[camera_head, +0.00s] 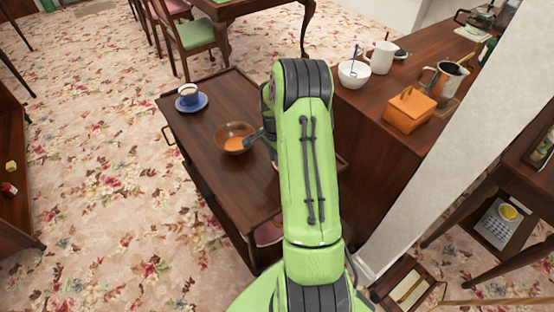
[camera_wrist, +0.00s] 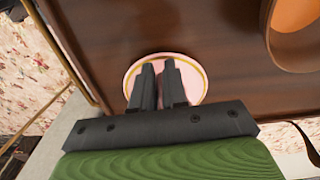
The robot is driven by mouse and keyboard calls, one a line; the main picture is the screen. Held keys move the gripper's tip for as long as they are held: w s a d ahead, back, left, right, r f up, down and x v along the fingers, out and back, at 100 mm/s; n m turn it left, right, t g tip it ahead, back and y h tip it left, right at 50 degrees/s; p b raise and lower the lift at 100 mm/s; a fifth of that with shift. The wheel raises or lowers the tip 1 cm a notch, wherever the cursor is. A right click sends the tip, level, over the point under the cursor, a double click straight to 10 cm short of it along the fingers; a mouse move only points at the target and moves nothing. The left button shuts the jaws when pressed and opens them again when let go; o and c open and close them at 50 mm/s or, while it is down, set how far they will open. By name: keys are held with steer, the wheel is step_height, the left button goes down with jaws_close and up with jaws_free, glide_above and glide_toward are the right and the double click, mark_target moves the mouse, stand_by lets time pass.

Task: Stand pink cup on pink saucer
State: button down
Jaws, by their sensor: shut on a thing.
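In the wrist view, a round pale pink piece with a gold ring (camera_wrist: 136,72) shows behind and around the fingers of my gripper (camera_wrist: 165,68), against the dark wooden top. The fingers cover its middle, so I cannot tell cup from saucer there. My gripper's fingers are close together with a narrow gap, shut on a pink thing that they mostly hide; I take it to be the pink cup. My gripper is hidden there.
A side counter to the right holds a white bowl (camera_head: 353,75), a white jug (camera_head: 380,57) and an orange box (camera_head: 408,110).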

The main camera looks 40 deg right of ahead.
steer(key=shift+f, duration=0.55)
steer(key=shift+f, duration=0.1)
steer(key=c, duration=1.1)
jaws_free()
steer(key=shift+c, duration=0.2)
